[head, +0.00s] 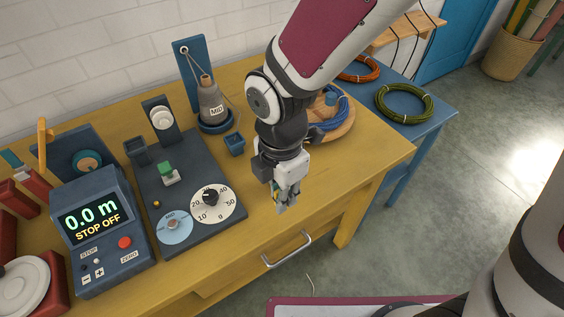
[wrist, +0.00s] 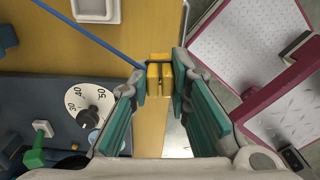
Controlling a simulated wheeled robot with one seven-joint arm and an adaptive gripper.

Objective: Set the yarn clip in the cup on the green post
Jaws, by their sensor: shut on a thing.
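My gripper (head: 283,205) hangs over the front part of the yellow bench, right of the dial. A blue strand (wrist: 90,37) runs from the clip to the upper left. A green piece (head: 165,167) with a small white square part stands on the dark panel, left of my gripper. Both also show at lower left in the wrist view (wrist: 34,158). I cannot tell whether these are the post and cup.
The dark panel (head: 190,143) carries a white dial (head: 215,205) and a blue disc. A small blue cup (head: 234,143) and a grey cone of yarn (head: 212,106) stand behind. A counter box (head: 98,232) stands left. A coil plate (head: 343,128) lies right, partly behind my arm.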

